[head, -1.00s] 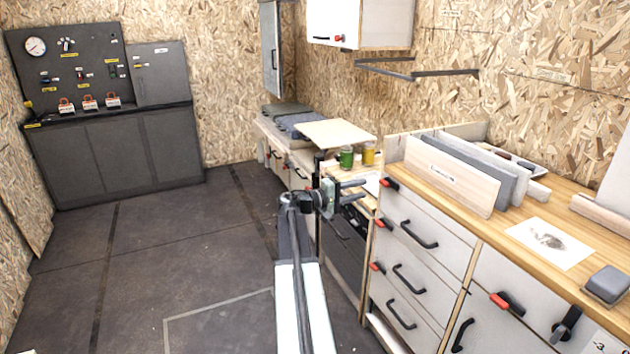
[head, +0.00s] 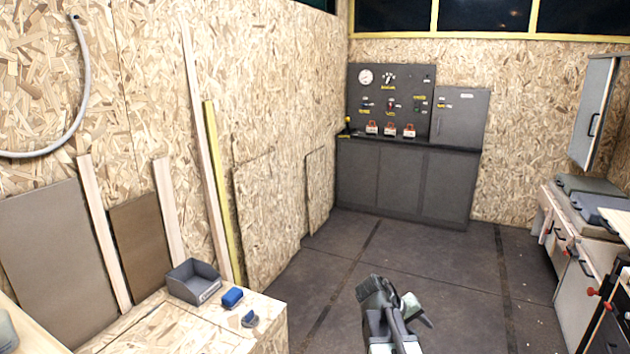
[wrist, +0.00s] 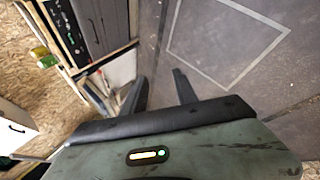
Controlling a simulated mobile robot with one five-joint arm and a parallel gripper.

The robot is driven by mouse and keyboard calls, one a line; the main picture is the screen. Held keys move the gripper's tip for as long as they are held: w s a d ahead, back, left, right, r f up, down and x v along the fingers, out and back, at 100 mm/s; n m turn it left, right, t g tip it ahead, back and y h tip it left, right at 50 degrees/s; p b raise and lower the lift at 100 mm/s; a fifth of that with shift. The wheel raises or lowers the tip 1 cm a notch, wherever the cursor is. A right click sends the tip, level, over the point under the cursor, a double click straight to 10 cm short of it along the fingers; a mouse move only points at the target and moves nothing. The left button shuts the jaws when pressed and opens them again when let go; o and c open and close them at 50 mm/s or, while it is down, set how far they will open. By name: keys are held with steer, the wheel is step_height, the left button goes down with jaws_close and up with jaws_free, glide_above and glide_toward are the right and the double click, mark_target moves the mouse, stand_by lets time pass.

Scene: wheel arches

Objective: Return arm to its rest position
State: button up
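My gripper (head: 392,292) shows at the bottom of the head view, right of centre, above the dark floor. It appears short and close in front of my body, with nothing visibly held. In the wrist view its two dark fingers (wrist: 160,88) stand apart with only floor and cabinet edge seen between them. The gripper is open and empty. Most of my arm is out of the head view.
A wooden bench (head: 215,325) with a grey bin (head: 193,281) and blue items stands at left. A dark control cabinet (head: 405,185) stands at the back. Counter units (head: 582,300) line the right. The floor (head: 420,255) between is clear.

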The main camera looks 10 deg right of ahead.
steer(key=s+a+f+y, duration=0.2)
steer(key=s+a+y, duration=0.1)
steer(key=a, duration=0.4)
steer(key=s+a+f+g+y, duration=0.1)
steer(key=s+a+f+y, duration=0.1)
steer(key=a, duration=0.5)
steer(key=s+a+f+y, duration=0.2)
steer(key=s+a+y, duration=0.1)
steer(key=a, duration=0.4)
step_height(320, 180, up, 24)
steer(key=p, duration=2.4)
steer(key=shift+a, duration=0.45)
